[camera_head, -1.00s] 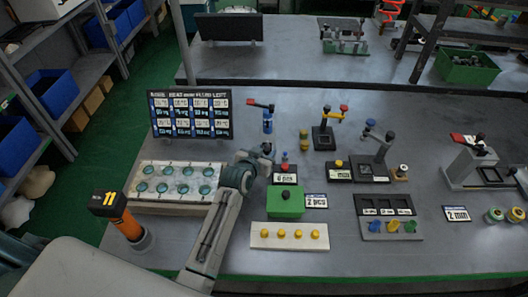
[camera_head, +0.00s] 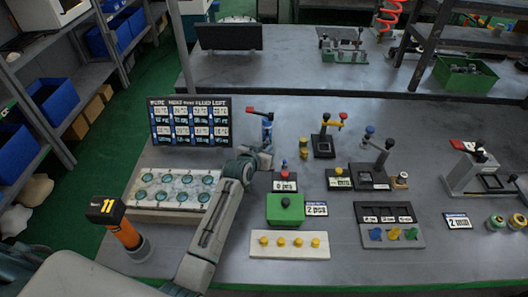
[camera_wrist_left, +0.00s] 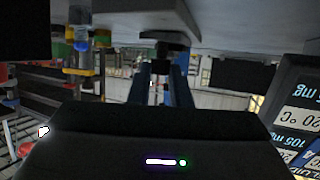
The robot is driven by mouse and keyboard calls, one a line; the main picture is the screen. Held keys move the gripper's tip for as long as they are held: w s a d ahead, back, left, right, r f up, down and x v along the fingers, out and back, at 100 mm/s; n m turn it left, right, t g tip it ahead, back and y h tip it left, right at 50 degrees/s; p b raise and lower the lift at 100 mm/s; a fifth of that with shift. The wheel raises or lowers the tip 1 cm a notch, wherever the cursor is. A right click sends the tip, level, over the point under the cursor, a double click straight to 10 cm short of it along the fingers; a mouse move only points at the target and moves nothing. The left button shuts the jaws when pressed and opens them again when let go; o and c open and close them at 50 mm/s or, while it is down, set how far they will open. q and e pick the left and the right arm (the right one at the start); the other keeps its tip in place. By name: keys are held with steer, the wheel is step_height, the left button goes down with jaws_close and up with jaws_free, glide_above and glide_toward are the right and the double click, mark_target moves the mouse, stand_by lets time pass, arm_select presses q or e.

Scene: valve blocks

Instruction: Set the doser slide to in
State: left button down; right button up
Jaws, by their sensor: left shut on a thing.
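My left gripper (camera_head: 266,147) reaches in over the bench beside a blue post (camera_head: 267,130) with a red-and-black lever on top. In the left wrist view its two dark blue fingers (camera_wrist_left: 160,66) are closed around a dark knob-like piece (camera_wrist_left: 166,46). The fingers and wrist hide this piece in the head view. I cannot tell for sure whether it is the doser slide, nor which position the slide is in. My right gripper is not in view.
A black sign board (camera_head: 190,122) stands behind a tray of round teal cups (camera_head: 175,190). A green box (camera_head: 285,209), a red-knobbed station (camera_head: 285,178) and a strip of yellow knobs (camera_head: 290,244) are close to my left arm. An orange-black tool (camera_head: 118,225) stands left.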

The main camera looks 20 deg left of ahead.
arm_select(q)
steer(key=c, duration=1.6)
jaws_free()
steer(key=shift+w+r, duration=0.1)
steer(key=shift+r, duration=0.05)
steer(key=shift+o, duration=1.3)
steer(key=shift+w+a+f, duration=0.1)
steer(key=shift+w+f, duration=0.05)
steer(key=shift+f, duration=0.05)
steer(key=shift+s+r, duration=0.2)
steer(key=shift+s, duration=0.4)
steer(key=b+v, duration=0.1)
steer(key=v, duration=0.8)
steer(key=shift+s+r+b, duration=0.15)
steer(key=shift+s+b, duration=0.1)
steer(key=shift+b, duration=0.15)
steer(key=shift+a+r, duration=0.1)
